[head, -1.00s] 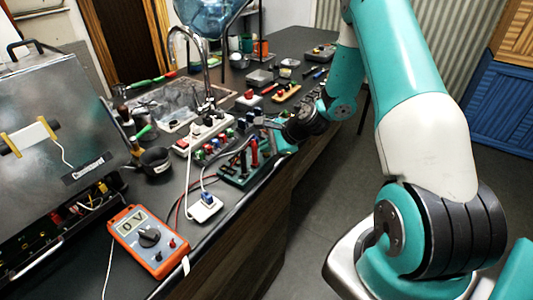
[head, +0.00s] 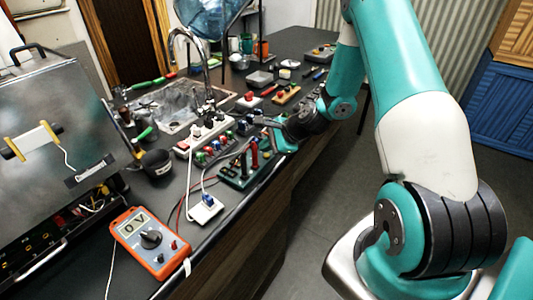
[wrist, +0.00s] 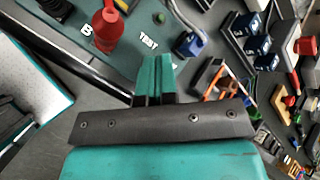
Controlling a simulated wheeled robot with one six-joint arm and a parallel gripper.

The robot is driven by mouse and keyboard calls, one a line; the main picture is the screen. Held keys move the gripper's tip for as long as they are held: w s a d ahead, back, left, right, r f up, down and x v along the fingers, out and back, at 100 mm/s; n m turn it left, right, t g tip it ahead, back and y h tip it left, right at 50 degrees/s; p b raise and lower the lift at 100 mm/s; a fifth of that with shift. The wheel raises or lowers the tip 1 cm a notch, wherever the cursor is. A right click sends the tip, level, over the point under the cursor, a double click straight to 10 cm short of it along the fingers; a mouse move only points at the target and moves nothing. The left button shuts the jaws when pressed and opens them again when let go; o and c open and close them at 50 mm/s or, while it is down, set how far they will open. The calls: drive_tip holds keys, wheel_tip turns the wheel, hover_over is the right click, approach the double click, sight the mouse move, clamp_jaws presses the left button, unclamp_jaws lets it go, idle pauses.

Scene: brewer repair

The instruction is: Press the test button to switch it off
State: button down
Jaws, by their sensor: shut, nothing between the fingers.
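The green test board (head: 232,178) lies near the counter's front edge, with a tall red post (head: 254,153) on it. In the wrist view the board (wrist: 130,55) bears the printed words TEST and B. A small round dark button (wrist: 158,18) shows just beyond the TEST label, and the red post (wrist: 105,32) stands to its left. Whether the button is pressed cannot be told. My gripper (head: 262,121) is over the back right of the board. In the wrist view my gripper (wrist: 154,62) is shut and empty, its tips short of the TEST label.
An orange multimeter (head: 150,240) reading about 0 V lies at the front left. A white power strip (head: 203,133) and a small white switch box (head: 206,210) with cables are beside the board. Coloured parts crowd the gripper's right in the wrist view. The floor right of the counter is clear.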

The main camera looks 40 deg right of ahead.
sight(266, 156)
wheel_tip(266, 156, up, 6)
drive_tip(key=p, duration=0.4)
drive_tip(key=shift+f, duration=0.1)
drive_tip(key=shift+f, duration=0.1)
drive_tip(key=shift+a, duration=0.1)
drive_tip(key=s+a+r+n+g+y+b, duration=0.1)
drive_tip(key=s+a+r+n+g, duration=0.15)
drive_tip(key=a+r+n, duration=0.45)
drive_tip(key=s+a+r+n+g+y+b, duration=0.1)
drive_tip(key=s+a+r+n+g, duration=0.1)
drive_tip(key=s+a+r+n, duration=0.5)
drive_tip(key=s+a+r+n+g+h+b, duration=0.1)
drive_tip(key=s+a+n, duration=0.4)
drive_tip(key=s, duration=0.3)
drive_tip(key=s+a+r+n+g+h+b, duration=0.1)
drive_tip(key=s+a+n, duration=0.3)
drive_tip(key=s+n, duration=0.4)
drive_tip(key=shift+s+a+r+g, duration=0.4)
drive_tip(key=shift+s+r+g, duration=0.15)
drive_tip(key=shift+r, duration=0.2)
